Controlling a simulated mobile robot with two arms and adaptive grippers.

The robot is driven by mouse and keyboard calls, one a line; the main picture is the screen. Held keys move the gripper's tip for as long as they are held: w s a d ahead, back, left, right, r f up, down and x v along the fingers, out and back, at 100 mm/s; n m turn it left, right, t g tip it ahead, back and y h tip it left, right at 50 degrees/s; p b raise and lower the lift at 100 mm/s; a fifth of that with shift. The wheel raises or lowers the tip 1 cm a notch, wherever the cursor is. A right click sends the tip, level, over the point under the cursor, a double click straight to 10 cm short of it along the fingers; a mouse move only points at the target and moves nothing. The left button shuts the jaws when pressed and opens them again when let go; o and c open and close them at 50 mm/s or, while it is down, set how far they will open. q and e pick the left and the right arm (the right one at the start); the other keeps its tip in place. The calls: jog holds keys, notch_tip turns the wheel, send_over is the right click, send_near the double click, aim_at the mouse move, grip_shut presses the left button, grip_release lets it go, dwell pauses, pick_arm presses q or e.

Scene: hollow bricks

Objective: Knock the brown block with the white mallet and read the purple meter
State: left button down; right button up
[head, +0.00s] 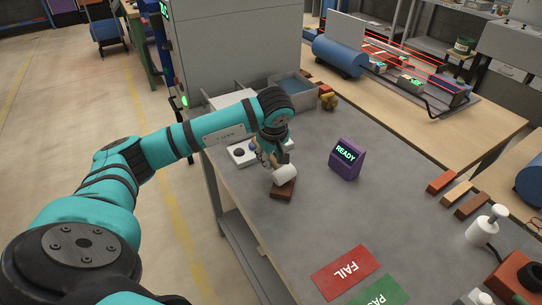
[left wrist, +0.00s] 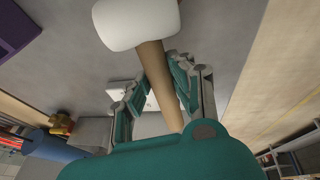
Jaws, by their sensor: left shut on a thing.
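My left gripper (head: 270,158) is shut on the wooden handle of the white mallet (head: 284,174). In the left wrist view the gripper fingers (left wrist: 157,85) close around the handle, and the white mallet head (left wrist: 137,22) is beyond them. The brown block (head: 284,190) lies on the grey table just below the mallet head, partly covered by it. I cannot tell whether they touch. The purple meter (head: 346,160) stands to the right, its display showing READY in green. Part of it shows in the left wrist view (left wrist: 14,28). My right gripper is out of view.
A red FAIL mat (head: 345,272) and a green mat (head: 378,291) lie at the front. The table's middle is clear.

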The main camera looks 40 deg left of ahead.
pick_arm(q)
jog(key=shift+f, duration=0.1)
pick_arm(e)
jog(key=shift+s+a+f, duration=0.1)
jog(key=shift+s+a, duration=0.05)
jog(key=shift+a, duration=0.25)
pick_arm(q)
jog(key=shift+f, duration=0.2)
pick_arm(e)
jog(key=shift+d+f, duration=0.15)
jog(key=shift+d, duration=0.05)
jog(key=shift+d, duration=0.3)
pick_arm(q)
jog(key=shift+b, duration=0.4)
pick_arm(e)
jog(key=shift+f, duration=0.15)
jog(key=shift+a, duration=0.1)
pick_arm(q)
jog(key=shift+r+p, duration=0.85)
jog(key=shift+r, duration=0.3)
jog(key=shift+r+p, duration=1.5)
jog(key=shift+r, duration=0.9)
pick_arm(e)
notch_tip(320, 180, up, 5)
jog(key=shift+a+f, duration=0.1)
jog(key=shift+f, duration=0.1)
